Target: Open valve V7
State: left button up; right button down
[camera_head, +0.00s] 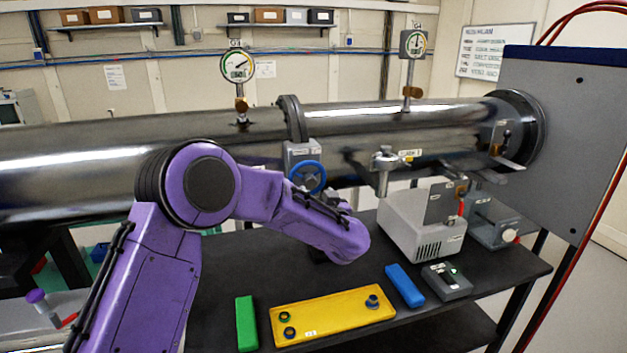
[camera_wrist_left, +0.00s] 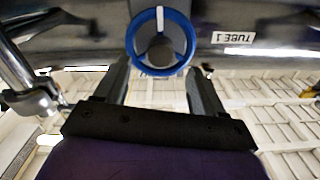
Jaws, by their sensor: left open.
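A blue handwheel (camera_head: 308,176) sits on a grey valve block (camera_head: 301,152) under the flange of the big steel tube. No V7 lettering is readable on it. In the left wrist view the blue wheel (camera_wrist_left: 160,68) shows face-on, with a white mark at its top and a grey hub. My left gripper (camera_wrist_left: 160,75) is open and empty, its two fingers pointing at the wheel's lower part, one to each side. I cannot tell whether they touch the rim. In the head view my purple left arm mostly hides the gripper. My right gripper is not in view.
The steel tube (camera_head: 400,116) runs across, with round gauges (camera_head: 237,67) on top. On the dark bench stand a grey device (camera_head: 422,222), a yellow plate (camera_head: 333,314), a green block (camera_head: 246,323), a blue block (camera_head: 404,285) and a small grey box (camera_head: 446,281).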

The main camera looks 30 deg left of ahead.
aim_at(311, 185)
pick_arm(q)
jog(key=p+x, duration=0.1)
jog(key=x, duration=0.3)
jog(key=shift+w+a, duration=0.2)
jog(key=shift+a, duration=0.15)
jog(key=shift+w+a, duration=0.15)
